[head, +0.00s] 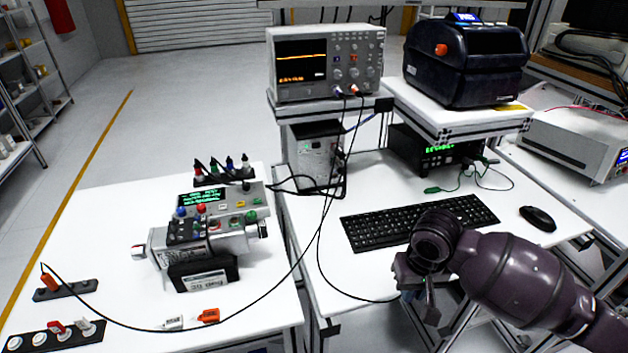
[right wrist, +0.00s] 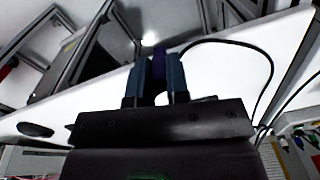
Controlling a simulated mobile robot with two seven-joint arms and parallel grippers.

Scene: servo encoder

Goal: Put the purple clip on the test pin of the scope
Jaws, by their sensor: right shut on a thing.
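My right gripper (head: 425,300) hangs low beyond the front edge of the middle table, below the keyboard. In the right wrist view its blue-grey fingers (right wrist: 154,80) are shut on the purple clip (right wrist: 158,64), which shows between them. A thin black cable (head: 350,293) runs from the gripper area up to the scope's front. The scope (head: 326,62) stands on a raised shelf at the back, its screen lit, with purple and orange plugs low on its front. Its test pin is too small to make out. My left gripper is not in view.
The left table bears a servo test unit (head: 205,235), a rack with several coloured plugs (head: 222,178) and clip holders (head: 65,290). A keyboard (head: 420,221), a mouse (head: 538,218) and a black supply (head: 435,148) lie right of the gap. A dark printer (head: 466,65) stands beside the scope.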

